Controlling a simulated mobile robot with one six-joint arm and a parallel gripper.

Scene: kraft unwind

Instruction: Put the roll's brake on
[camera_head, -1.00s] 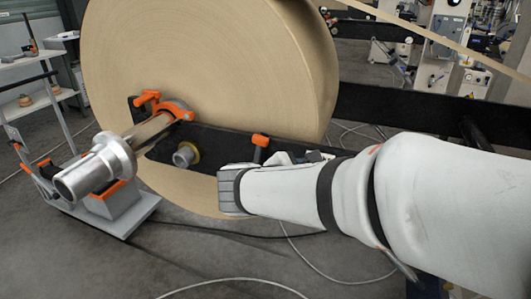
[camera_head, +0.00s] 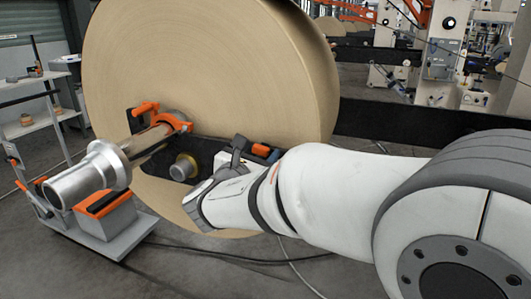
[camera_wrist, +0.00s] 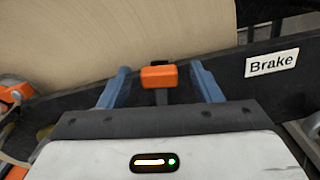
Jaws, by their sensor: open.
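The brake lever has an orange handle (camera_wrist: 159,77) on a dark stem, standing at the dark beam in the wrist view. In the head view its orange top (camera_head: 261,150) shows just past my wrist, mostly hidden by it. My gripper (camera_wrist: 160,70) is open, with one blue finger on each side of the handle in the picture and a gap on both sides. I cannot tell how deep the handle sits between the fingers. A white "Brake" label (camera_wrist: 272,63) is on the beam to the right. The large kraft roll (camera_head: 205,70) stands behind.
The roll's shaft ends in a metal hub (camera_head: 88,178), with an orange clamp (camera_head: 172,121) nearer the roll. A round metal stub (camera_head: 183,167) sticks out left of my wrist. A cart (camera_head: 115,235) and shelf (camera_head: 45,85) stand left. Cables lie on the floor.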

